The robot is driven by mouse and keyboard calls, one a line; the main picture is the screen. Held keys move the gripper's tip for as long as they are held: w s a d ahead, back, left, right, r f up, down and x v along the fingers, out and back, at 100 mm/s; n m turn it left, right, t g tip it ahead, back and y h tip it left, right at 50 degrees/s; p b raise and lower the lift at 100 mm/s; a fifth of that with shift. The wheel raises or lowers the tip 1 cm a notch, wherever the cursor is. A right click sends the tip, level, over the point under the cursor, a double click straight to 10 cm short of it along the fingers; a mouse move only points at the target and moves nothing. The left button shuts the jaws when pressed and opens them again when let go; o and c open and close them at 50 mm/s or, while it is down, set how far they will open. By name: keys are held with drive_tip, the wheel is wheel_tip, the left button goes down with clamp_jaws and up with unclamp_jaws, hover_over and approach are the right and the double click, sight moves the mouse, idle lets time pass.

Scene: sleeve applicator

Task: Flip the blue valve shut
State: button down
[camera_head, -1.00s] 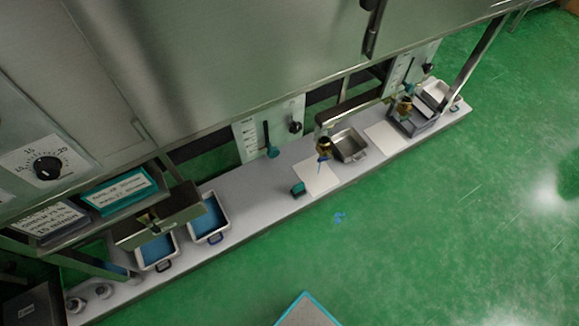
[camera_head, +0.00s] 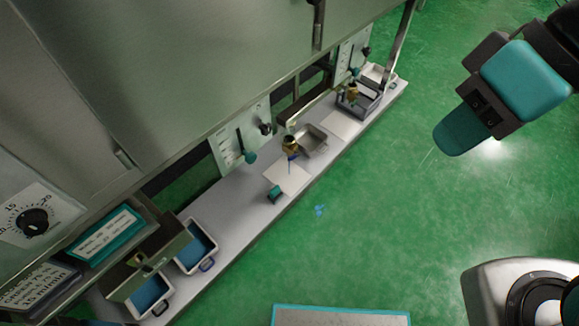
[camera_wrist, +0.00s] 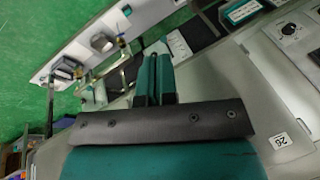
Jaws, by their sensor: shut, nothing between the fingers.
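The blue valve is a brass fitting (camera_head: 290,145) with a thin blue handle (camera_head: 291,160) pointing down, above a white sheet on the shelf along the machine's front. Its open or shut state is too small to tell. A small brass and blue piece (camera_wrist: 121,41) in the wrist view looks like the same valve. My gripper (camera_head: 450,140) is at the upper right in the head view, over the green floor and well apart from the valve. Its teal fingers (camera_wrist: 154,72) are shut and empty in the wrist view.
A metal basin (camera_head: 312,140) stands beside the valve, and a teal block (camera_head: 274,195) lies nearby. A second brass valve (camera_head: 353,90) is farther along. Two trays with blue contents (camera_head: 197,250) stand at the left end. The floor (camera_head: 370,230) before the shelf is mostly clear.

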drive_tip(key=w+d+f+m+t+h+b, duration=0.15)
drive_tip(key=w+d+f+b, duration=0.25)
drive_tip(key=f+b, duration=1.5)
drive_tip(key=w+d+f+m+t+h+b, duration=0.15)
drive_tip(key=w+d+f+b, duration=0.25)
drive_tip(key=f+b, duration=1.55)
drive_tip(key=w+d+f+m+b, duration=0.2)
drive_tip(key=w+d+f+b, duration=0.2)
drive_tip(key=f+b, duration=1.5)
drive_tip(key=w+f+n+t+b, duration=0.2)
drive_tip(key=w+f+b, duration=0.1)
drive_tip(key=w+f, duration=0.75)
drive_tip(key=w+a+f+n+t+y, duration=0.1)
drive_tip(key=w+a+f+n+t, duration=0.2)
drive_tip(key=w, duration=0.4)
drive_tip(key=w+a+f+n+t, duration=0.1)
drive_tip(key=w+a+n+t, duration=0.1)
drive_tip(key=w+a+n, duration=0.4)
drive_tip(key=w+a+f+n+t+y, duration=0.1)
drive_tip(key=w+a+f+n+t, duration=0.2)
drive_tip(key=w, duration=0.5)
drive_tip(key=w+a+f+n+t+y, duration=0.3)
drive_tip(key=a+n+t, duration=0.1)
drive_tip(key=a+n, duration=0.35)
drive_tip(key=s+a+f+n+t+y, duration=0.5)
drive_tip(key=s+a+f+n, duration=0.3)
drive_tip(key=n, duration=0.4)
drive_tip(key=shift+s+a+f+t+y, duration=0.3)
drive_tip(key=shift+s+f+y, duration=0.25)
drive_tip(key=shift+y, duration=0.35)
